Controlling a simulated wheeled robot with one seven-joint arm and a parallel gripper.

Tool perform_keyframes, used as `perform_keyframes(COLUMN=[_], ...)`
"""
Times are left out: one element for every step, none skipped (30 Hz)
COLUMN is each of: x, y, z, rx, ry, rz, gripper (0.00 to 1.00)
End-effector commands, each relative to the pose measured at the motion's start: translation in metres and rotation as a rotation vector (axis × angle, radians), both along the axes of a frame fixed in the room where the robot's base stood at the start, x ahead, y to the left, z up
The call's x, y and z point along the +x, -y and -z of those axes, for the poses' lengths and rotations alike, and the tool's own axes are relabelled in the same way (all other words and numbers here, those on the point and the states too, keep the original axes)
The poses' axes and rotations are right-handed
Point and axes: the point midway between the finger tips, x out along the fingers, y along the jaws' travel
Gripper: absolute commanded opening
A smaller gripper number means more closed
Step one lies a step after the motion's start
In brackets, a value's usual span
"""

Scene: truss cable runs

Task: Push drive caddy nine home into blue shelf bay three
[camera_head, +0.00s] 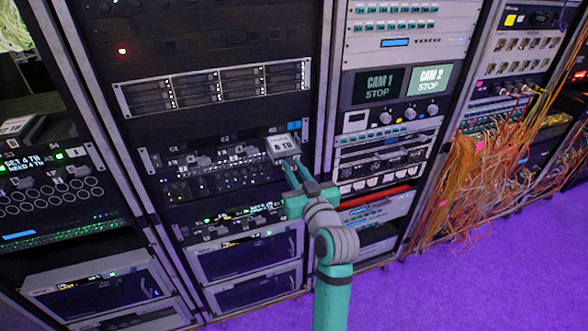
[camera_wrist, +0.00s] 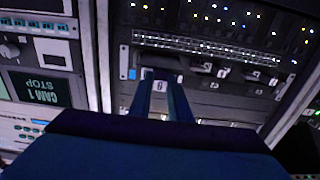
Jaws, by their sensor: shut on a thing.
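A grey drive caddy (camera_head: 283,147) with a white "TB" label on top sticks out of the right end of a shelf row (camera_head: 215,158) in the middle rack. A blue tag (camera_head: 294,126) sits just above it on that shelf. My gripper (camera_head: 288,163) is shut on the front of the caddy. In the wrist view the fingers (camera_wrist: 164,96) reach to a small pale numbered plate (camera_wrist: 158,86) on the caddy's front; the blue tag (camera_wrist: 132,74) shows beside it. The caddy's rear is hidden inside the shelf, so its depth there is hidden.
Other caddy handles line the same row to the left. A grey drive unit (camera_head: 215,85) is above, more rack units below. A rack post (camera_head: 322,100) stands close right of my gripper. Orange cables (camera_head: 480,180) hang at the right rack. The purple floor (camera_head: 470,285) is open.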

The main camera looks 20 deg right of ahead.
Motion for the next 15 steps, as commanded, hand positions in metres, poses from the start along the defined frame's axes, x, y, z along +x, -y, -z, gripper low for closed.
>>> perform_keyframes(x=[0.000, 0.001, 0.002, 0.003, 0.004, 0.005, 0.005, 0.006, 0.007, 0.008, 0.009, 0.010, 0.011, 0.012, 0.014], y=[0.000, 0.000, 0.000, -0.001, -0.001, -0.001, -0.001, -0.001, -0.001, -0.001, -0.002, -0.003, -0.003, -0.004, -0.005], z=[-0.002, -0.002, -0.002, -0.002, -0.002, -0.002, -0.002, -0.001, -0.001, -0.001, -0.001, -0.001, -0.001, -0.002, -0.002], rx=[-0.001, -0.001, -0.001, -0.001, -0.001, -0.001, -0.001, -0.001, 0.000, 0.000, 0.000, 0.000, 0.000, -0.001, -0.001], ry=[0.004, 0.003, 0.003, 0.003, 0.003, 0.003, 0.003, 0.003, 0.003, 0.003, 0.003, 0.003, 0.003, 0.003, 0.004], rz=[0.001, 0.001, 0.000, 0.000, 0.000, 0.000, 0.000, -0.001, -0.001, -0.001, -0.001, -0.002, -0.003, -0.004, -0.004], gripper=[0.00, 0.00, 0.00, 0.00, 0.00, 0.00, 0.00, 0.00, 0.00, 0.00, 0.00, 0.00, 0.00, 0.00, 0.00])
